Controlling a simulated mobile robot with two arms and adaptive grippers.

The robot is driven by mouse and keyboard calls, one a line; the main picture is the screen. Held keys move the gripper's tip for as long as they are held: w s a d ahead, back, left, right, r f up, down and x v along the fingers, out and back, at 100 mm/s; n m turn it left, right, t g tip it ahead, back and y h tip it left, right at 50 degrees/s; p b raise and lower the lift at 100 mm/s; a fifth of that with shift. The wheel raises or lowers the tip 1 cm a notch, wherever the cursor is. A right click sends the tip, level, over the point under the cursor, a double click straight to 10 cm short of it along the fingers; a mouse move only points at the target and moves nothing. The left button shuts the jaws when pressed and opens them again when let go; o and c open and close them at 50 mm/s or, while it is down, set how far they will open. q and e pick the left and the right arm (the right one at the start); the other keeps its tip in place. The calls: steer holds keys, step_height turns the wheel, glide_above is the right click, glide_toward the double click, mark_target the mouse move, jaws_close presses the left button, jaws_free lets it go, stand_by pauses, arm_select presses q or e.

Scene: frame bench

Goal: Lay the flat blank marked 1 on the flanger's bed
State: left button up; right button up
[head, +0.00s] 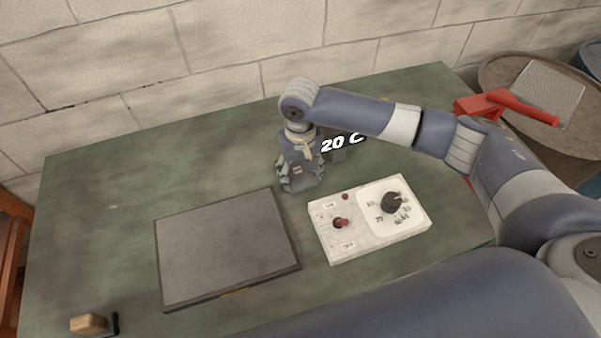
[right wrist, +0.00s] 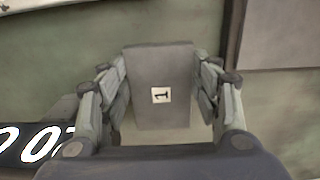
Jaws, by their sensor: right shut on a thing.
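My right gripper (head: 300,184) points down over the green bench, behind the gap between the dark plate and the control box. In the right wrist view the gripper (right wrist: 168,100) is shut on a flat grey blank (right wrist: 150,75) with a white label marked 1. In the head view the blank is hard to tell from the fingers. A flat dark grey plate (head: 225,245) lies on the bench at left front of the gripper, apart from it; its corner shows in the right wrist view (right wrist: 285,35). I cannot tell which thing is the flanger's bed. My left gripper is not in view.
A pale control box (head: 340,245) with a red switch and black dial stands right of the plate. A "20 C" readout (head: 342,143) is behind my wrist. A wooden-handled item (head: 90,323) lies front left. The bench's back left is clear.

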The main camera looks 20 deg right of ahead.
steer(key=shift+f, duration=0.65)
steer(key=o, duration=1.3)
steer(key=shift+f, duration=0.1)
